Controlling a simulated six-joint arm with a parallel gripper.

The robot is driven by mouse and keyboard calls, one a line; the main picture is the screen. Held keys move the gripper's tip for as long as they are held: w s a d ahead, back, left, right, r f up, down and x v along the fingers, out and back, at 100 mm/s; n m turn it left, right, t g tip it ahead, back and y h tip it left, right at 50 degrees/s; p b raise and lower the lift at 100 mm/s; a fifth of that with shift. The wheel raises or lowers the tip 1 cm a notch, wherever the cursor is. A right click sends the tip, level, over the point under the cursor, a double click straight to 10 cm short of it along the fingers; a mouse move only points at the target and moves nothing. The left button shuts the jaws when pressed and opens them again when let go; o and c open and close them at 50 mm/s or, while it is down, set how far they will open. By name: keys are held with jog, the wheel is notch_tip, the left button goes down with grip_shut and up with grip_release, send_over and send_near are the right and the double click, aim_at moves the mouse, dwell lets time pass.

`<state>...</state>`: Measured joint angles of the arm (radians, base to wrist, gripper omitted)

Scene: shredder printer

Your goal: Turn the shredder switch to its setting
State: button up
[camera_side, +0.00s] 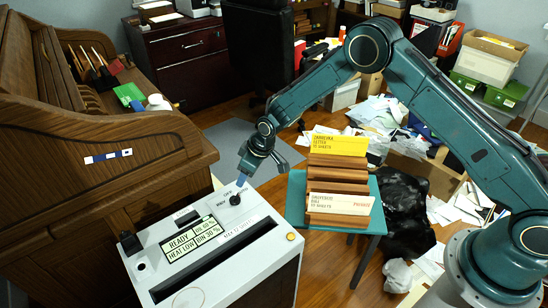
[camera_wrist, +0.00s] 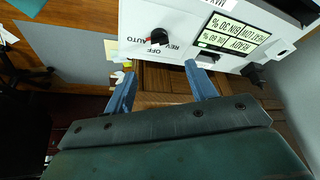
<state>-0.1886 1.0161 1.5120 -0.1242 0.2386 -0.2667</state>
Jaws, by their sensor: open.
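The shredder (camera_side: 215,262) is a pale grey box with a dark slot along its top. Its switch (camera_side: 235,200) is a small black knob near the far corner, labelled OFF, REV and AUTO. The switch also shows in the wrist view (camera_wrist: 160,37), with a red mark on it; I cannot tell exactly which label it points to. My gripper (camera_side: 243,181) is just above and beyond the switch in the side view. In the wrist view its two blue fingers (camera_wrist: 160,72) are apart, with nothing between them, and the knob lies ahead of the gap.
The shredder's display (camera_side: 194,239) reads READY, HEAT LOW and BIN 30 %. A black knob-like part (camera_side: 130,243) stands at its left corner. A wooden desk (camera_side: 95,165) is at left. A teal stool (camera_side: 296,205) with stacked brown folders stands at right, near my arm.

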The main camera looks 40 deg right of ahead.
jog(key=shift+s+d+r, duration=0.1)
jog(key=shift+s+r, duration=0.15)
jog(key=shift+r, duration=0.35)
jog(key=shift+r, duration=0.1)
jog(key=s+d+r+m, duration=0.1)
jog(key=s+d+r, duration=0.25)
jog(key=r, duration=0.55)
jog(key=s+d+r+m+t+h, duration=0.1)
jog(key=s+d+r, duration=0.1)
jog(key=s+r, duration=0.5)
jog(key=s+d+r, duration=0.3)
jog(key=r, duration=0.8)
jog(key=s+d+r+m, duration=0.2)
jog(key=s, duration=1.1)
jog(key=s+d+r+m+h, duration=0.1)
jog(key=s+d+r, duration=0.2)
jog(key=s, duration=1.1)
jog(key=shift+d+r+m+t, duration=0.3)
jog(key=shift+d+m+t, duration=0.05)
jog(key=shift+m+t, duration=0.05)
